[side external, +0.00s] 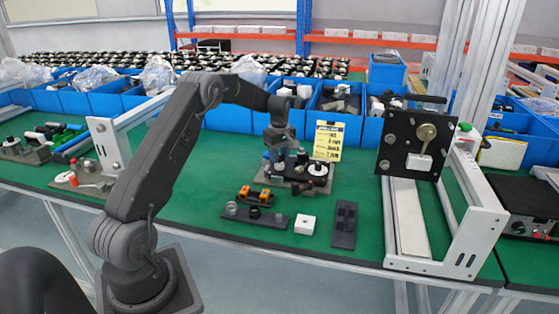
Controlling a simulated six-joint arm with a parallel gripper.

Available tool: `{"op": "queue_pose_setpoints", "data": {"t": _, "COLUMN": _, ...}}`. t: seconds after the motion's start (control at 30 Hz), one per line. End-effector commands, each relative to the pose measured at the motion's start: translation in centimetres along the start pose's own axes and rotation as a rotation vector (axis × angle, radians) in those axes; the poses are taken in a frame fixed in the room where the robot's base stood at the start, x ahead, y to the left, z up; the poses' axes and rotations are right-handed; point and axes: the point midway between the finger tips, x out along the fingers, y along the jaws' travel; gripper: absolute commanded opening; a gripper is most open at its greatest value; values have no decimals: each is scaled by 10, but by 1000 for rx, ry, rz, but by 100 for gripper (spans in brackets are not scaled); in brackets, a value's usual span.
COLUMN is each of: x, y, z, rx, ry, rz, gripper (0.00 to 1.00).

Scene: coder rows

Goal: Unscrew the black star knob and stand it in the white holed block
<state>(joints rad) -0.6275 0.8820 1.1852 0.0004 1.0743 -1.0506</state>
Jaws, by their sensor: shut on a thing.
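My gripper (284,157) points down over the dark fixture plate (292,186) in the middle of the green table. It is shut on a small dark part at the fixture, which I take for the black star knob; the fingers mostly hide it, and I cannot tell whether it is still on its thread. A black round part on a white disc (318,170) stands on the fixture, right of my gripper. The white holed block (305,225) lies on the table in front of the fixture, apart from my gripper, with a small dark hole on top.
An orange-and-black part (255,195) and a dark strip with round pieces (256,217) lie left of the block. A dark plate (344,225) lies to its right. A yellow card (329,141) stands behind the fixture. A framed black panel (415,143) stands at right.

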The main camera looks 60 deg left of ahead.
Motion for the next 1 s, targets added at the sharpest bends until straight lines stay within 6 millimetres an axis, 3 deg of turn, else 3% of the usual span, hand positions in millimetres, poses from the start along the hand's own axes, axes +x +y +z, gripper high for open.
{"op": "queue_pose_setpoints", "data": {"t": 1.0, "x": -46, "y": 0, "z": 0, "rx": 5, "ry": 0, "rz": 1, "gripper": 2}}
